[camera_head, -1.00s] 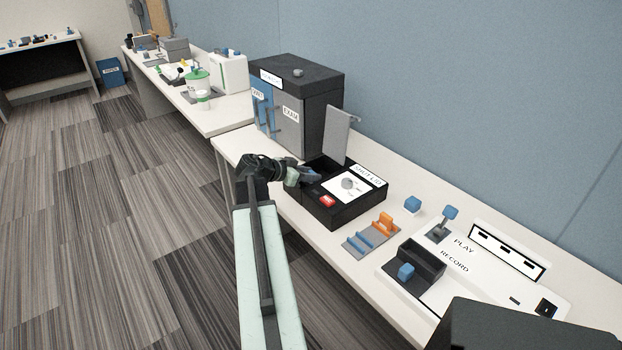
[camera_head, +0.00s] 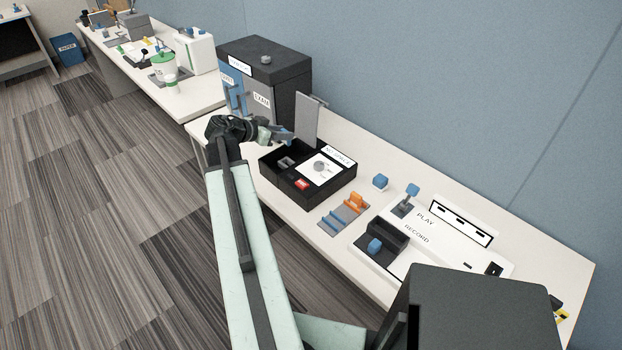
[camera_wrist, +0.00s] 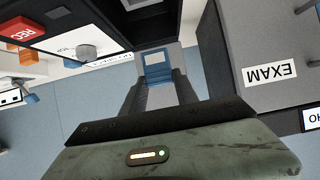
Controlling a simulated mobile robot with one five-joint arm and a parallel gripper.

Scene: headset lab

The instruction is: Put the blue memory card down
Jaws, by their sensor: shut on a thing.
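My gripper (camera_head: 283,134) is shut on the blue memory card, (camera_head: 287,133) which shows as a small blue patch at its fingertips. In the wrist view the card (camera_wrist: 155,65) sits between the two dark fingers (camera_wrist: 155,88), with a grey surface behind it. My gripper is raised above the left part of the black recorder box (camera_head: 307,199), beside its upright grey lid (camera_head: 308,122). The box has a grey slotted piece (camera_head: 286,162) in its open left compartment, a dial, and a red button (camera_head: 302,184).
A dark cabinet (camera_head: 290,72) with blue and EXAM-labelled grey fronts stands behind my gripper. Free table (camera_head: 545,262) shows at right.

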